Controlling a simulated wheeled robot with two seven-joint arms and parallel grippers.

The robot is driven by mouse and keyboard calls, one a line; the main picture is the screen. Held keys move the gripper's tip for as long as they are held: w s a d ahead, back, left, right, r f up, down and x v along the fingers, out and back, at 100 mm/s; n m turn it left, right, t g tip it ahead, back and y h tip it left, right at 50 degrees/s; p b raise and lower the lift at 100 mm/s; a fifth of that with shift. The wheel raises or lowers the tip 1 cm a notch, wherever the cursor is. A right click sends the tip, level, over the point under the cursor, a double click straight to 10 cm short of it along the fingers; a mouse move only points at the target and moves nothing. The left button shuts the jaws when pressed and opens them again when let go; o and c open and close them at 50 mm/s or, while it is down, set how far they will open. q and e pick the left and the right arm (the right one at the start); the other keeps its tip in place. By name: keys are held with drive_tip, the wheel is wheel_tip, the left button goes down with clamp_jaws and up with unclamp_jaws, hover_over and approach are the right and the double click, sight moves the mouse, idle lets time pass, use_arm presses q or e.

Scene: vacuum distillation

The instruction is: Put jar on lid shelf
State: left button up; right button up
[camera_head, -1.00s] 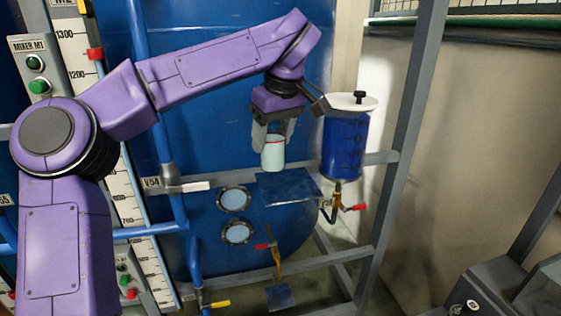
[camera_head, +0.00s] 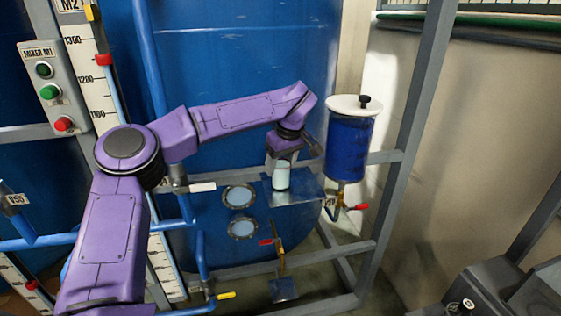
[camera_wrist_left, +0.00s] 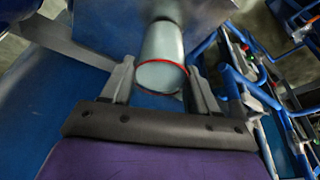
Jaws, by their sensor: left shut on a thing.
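The jar (camera_head: 282,177) is a pale, glassy cylinder. In the left wrist view the jar (camera_wrist_left: 163,50) shows a red ring around its near rim. My left gripper (camera_head: 281,168) points down and is shut on the jar, with one finger on each side of it. The shelf also shows behind the jar in the left wrist view (camera_wrist_left: 110,22). My right gripper is not in view.
A blue cylinder with a white lid (camera_head: 351,138) stands close to the right of the shelf, with a red-handled valve (camera_head: 355,207) below. A lower small plate (camera_head: 284,289) and grey frame bars (camera_head: 404,165) are nearby. Two round portholes (camera_head: 240,196) lie left.

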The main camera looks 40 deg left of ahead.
use_arm(q)
drive_tip(key=shift+f, duration=0.1)
drive_tip(key=o, duration=1.2)
drive_tip(key=v, duration=1.2)
drive_tip(key=shift+b, duration=0.35)
drive_tip(key=shift+d, duration=0.1)
